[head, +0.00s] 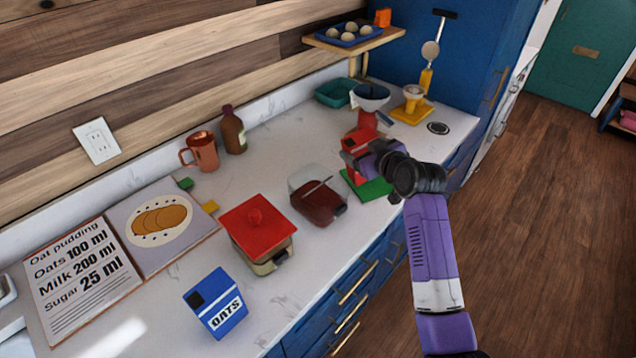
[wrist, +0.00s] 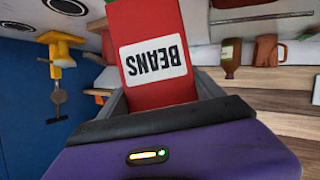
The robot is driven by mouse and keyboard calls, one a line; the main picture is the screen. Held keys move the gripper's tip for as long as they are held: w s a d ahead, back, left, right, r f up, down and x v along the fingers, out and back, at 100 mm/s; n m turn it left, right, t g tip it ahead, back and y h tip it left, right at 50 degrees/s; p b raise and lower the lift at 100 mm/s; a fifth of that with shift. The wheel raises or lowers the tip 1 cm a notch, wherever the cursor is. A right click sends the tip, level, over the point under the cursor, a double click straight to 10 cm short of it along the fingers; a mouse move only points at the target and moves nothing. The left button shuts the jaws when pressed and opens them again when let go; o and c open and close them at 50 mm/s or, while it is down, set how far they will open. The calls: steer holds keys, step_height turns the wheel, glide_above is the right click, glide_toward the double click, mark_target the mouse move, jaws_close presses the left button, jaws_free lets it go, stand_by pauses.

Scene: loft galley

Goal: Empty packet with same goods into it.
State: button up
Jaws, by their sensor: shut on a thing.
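My gripper (head: 366,152) is shut on a red beans packet (head: 357,140) above the far right part of the counter. In the wrist view the packet (wrist: 155,55) fills the space between the fingers, and its white BEANS label reads upside down. The wall and shelf are inverted there too. A container with dark red contents (head: 320,203) stands on the counter to the left of the gripper, with a thin light stick across its top. A container with a red lid (head: 258,222) is further left. A blue OATS packet (head: 216,302) stands at the front.
A green flat piece (head: 375,189) lies below my gripper. A red scale-like stand with a bowl (head: 371,92) is just behind it. A copper mug (head: 201,151), a brown bottle (head: 234,131) and a recipe board (head: 83,270) are along the wall. A shelf (head: 352,41) overhangs the back.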

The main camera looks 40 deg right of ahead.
mark_target(347, 151)
steer(key=shift+w+a+f+n+h, duration=0.2)
steer(key=shift+a+f+n+h, duration=0.1)
steer(key=shift+a+f+n, duration=0.25)
steer(key=shift+w+a+n+h, duration=0.2)
steer(key=shift+a+n+h, duration=0.2)
steer(key=shift+a+n, duration=0.1)
steer(key=shift+w+a+r+n+h, duration=0.25)
steer(key=shift+a+r+n+h, duration=0.25)
steer(key=shift+a, duration=0.2)
steer(key=shift+w+a+r+n+h, duration=0.1)
steer(key=shift+a+r+n+h, duration=0.25)
steer(key=shift+n, duration=0.4)
steer(key=shift+d+f+n+h+b, duration=0.1)
steer(key=shift+f+n+h+b, duration=0.15)
steer(key=shift+f+n+b, duration=0.25)
steer(key=shift+r+n+h+b, duration=0.4)
steer(key=shift+r+n+b, duration=0.05)
steer(key=shift+n+b, duration=0.4)
steer(key=shift+w+a+f+n+h+b, duration=0.1)
steer(key=shift+a+f+n+h+b, duration=0.35)
steer(key=shift+b, duration=0.85)
steer(key=shift+w+a+r+n+h+b, duration=0.3)
steer(key=shift+a+r+n+b, duration=0.2)
steer(key=shift+a+n, duration=0.35)
